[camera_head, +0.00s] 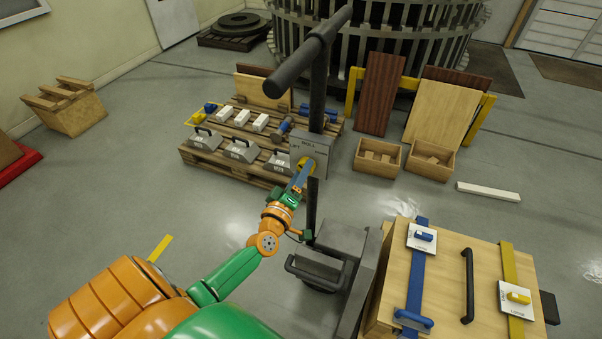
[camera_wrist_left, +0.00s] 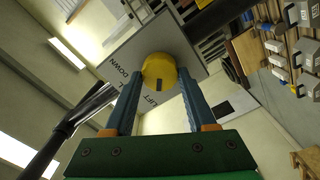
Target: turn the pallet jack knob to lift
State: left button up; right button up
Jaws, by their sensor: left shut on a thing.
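The yellow knob (camera_head: 306,162) sits on the grey control plate (camera_head: 318,146) of the pallet jack, below its black T-shaped handle (camera_head: 310,52). My left gripper (camera_head: 302,174) reaches the knob from the front. In the left wrist view its two blue fingers (camera_wrist_left: 160,77) stand on either side of the knob (camera_wrist_left: 158,68) and are shut on it. The plate (camera_wrist_left: 117,60) carries the words DOWN and LIFT; another label is partly hidden. A dark mark on the knob faces the LIFT side in that view. My right gripper is not in view.
A wooden pallet (camera_head: 228,168) with grey weights and white blocks stands behind the jack. Two wooden boxes (camera_head: 378,158) lie to its right. A wooden case (camera_head: 450,262) with blue and yellow straps is at the front right.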

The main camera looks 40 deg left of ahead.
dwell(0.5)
pick_arm(q)
jog(key=o, duration=1.4)
jog(key=shift+c, duration=0.2)
jog(key=v, duration=0.7)
jog(key=shift+d, duration=0.1)
